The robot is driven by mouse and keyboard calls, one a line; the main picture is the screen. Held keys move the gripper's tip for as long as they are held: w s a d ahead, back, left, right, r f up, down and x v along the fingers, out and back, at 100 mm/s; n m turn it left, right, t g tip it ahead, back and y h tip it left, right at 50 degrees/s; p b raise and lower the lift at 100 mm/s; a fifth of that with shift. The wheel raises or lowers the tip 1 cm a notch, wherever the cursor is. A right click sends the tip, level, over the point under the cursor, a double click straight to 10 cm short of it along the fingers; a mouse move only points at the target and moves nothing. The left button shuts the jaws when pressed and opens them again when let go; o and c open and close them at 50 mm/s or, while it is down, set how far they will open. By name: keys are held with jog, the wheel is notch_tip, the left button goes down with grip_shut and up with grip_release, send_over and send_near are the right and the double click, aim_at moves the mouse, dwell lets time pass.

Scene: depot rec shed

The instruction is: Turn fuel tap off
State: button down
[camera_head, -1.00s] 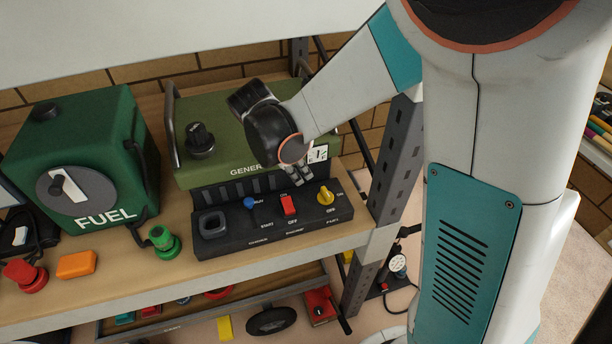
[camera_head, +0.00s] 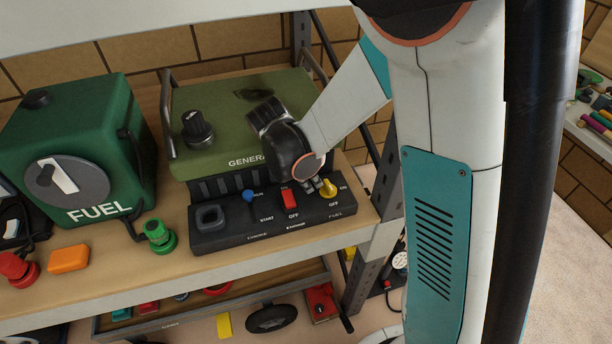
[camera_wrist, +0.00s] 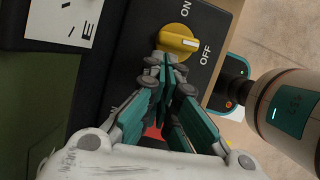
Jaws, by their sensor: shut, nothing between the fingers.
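The fuel tap is a yellow knob (camera_head: 328,188) at the right end of the generator's black panel (camera_head: 233,232), above the word FUEL. In the wrist view the knob (camera_wrist: 177,40) has a white mark pointing right, between the ON and OFF labels and nearer OFF. My gripper (camera_head: 314,185) is just left of the knob in the head view. In the wrist view my gripper's fingertips (camera_wrist: 167,62) are together and empty, right at the knob's near edge. I cannot tell whether they touch it.
The green generator (camera_head: 240,115) is behind. A green fuel can (camera_head: 130,110) with its own dial stands left. A grey shelf post (camera_head: 385,200) is close on the right.

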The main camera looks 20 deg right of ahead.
jog(key=shift+d+f, duration=0.1)
jog(key=shift+f, duration=0.2)
jog(key=shift+w+d+b, duration=0.25)
jog(key=shift+d+b, duration=0.15)
jog(key=shift+s, duration=0.1)
